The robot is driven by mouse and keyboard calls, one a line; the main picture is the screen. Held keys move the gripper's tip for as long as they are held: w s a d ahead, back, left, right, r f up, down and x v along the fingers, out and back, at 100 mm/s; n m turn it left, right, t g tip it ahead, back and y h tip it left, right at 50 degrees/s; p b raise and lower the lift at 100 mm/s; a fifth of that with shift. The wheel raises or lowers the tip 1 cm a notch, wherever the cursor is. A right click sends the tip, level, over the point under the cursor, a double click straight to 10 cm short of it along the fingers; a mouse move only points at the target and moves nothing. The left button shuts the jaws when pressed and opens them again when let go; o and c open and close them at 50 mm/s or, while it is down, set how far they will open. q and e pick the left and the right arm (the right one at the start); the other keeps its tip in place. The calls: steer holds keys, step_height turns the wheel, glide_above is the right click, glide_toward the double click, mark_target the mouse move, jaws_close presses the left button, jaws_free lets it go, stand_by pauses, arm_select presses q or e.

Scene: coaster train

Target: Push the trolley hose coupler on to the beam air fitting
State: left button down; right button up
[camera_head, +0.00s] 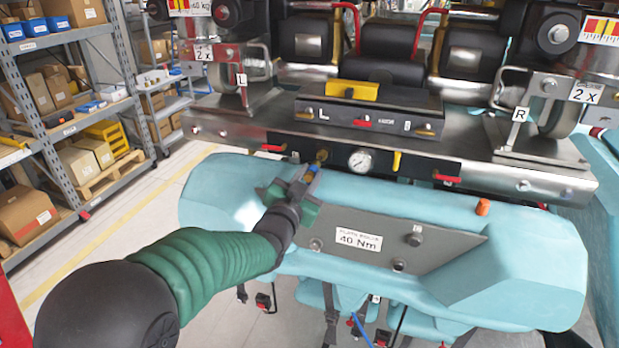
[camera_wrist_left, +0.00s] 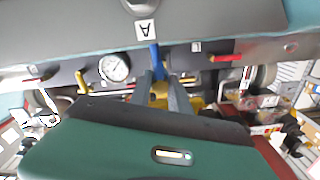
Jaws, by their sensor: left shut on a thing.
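My left gripper (camera_head: 314,170) reaches in from the left in the head view, up to the front face of the steel beam (camera_head: 400,155). It is shut on the blue hose coupler (camera_head: 312,169), which shows as a small blue patch between the fingers. The brass beam air fitting (camera_head: 321,156) is right at the fingertips. I cannot tell whether coupler and fitting are fully joined. My right gripper is not in view.
A pressure gauge (camera_head: 360,160) sits right of the fitting, with a yellow handle (camera_head: 396,161) beyond it. A red handle (camera_head: 273,148) is close on the left. The teal body with a 40 Nm plate (camera_head: 358,239) lies below. Shelves (camera_head: 90,130) stand at the far left.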

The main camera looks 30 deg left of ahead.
mark_target(313, 167)
arm_select(q)
steer(key=shift+b+x, duration=0.45)
steer(key=shift+x, duration=0.9)
stand_by(0.3)
steer(key=shift+w+r, duration=0.15)
steer(key=c, duration=1.6)
jaws_free()
steer(key=o, duration=0.5)
steer(key=shift+w+a, duration=0.1)
steer(key=shift+w, duration=0.05)
steer(key=shift+c, duration=0.2)
